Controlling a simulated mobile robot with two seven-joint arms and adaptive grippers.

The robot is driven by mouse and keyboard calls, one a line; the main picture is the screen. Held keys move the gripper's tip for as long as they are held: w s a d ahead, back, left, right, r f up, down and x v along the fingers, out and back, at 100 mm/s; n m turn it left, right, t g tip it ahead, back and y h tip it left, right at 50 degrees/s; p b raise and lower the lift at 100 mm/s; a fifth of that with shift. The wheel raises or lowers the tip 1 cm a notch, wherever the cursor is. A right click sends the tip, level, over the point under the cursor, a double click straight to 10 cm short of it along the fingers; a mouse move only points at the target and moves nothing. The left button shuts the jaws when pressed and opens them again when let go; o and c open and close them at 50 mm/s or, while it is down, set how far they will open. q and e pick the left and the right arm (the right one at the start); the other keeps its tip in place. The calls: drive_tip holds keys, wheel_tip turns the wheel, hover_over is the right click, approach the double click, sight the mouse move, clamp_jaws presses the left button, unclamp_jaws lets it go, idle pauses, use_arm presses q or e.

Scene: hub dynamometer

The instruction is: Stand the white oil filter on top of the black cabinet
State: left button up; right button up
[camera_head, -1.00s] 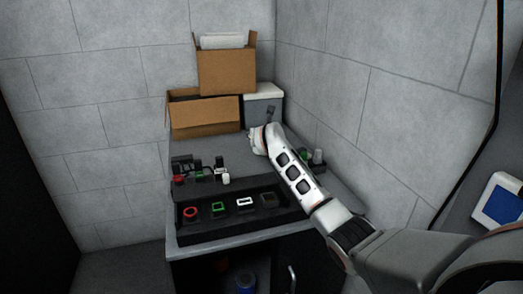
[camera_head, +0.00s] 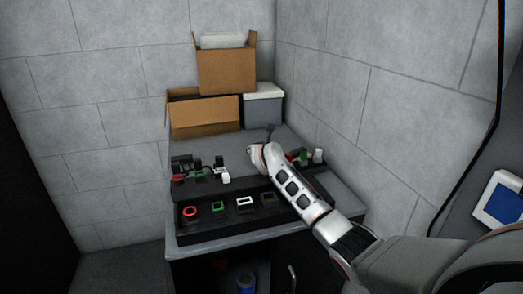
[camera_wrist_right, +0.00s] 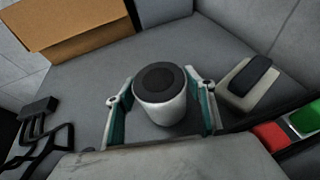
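The white oil filter (camera_wrist_right: 163,105), a short white cylinder with a black top, stands upright on the grey worktop in the right wrist view. My right gripper (camera_wrist_right: 160,92) has its two teal-padded fingers on either side of it. They look open, with narrow gaps, and I see no firm grip. In the head view my right gripper (camera_head: 256,156) is over the middle of the worktop, and the filter is hidden there. A dark cabinet (camera_head: 281,276) with a door handle shows under the worktop; I cannot tell whether it is the black cabinet. My left gripper is out of view.
Cardboard boxes (camera_head: 205,116) and a grey bin with a white lid (camera_head: 263,108) stand at the back. A black tray (camera_head: 225,225) with small parts lies in front. A pale block with a black top (camera_wrist_right: 248,82) sits right of the filter.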

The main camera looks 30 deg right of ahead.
idle(0.3)
drive_tip(key=shift+r, duration=0.2)
drive_tip(key=shift+s+a+r, duration=0.2)
drive_tip(key=shift+s, duration=0.25)
drive_tip(key=p+v, duration=0.1)
drive_tip(key=v, duration=1)
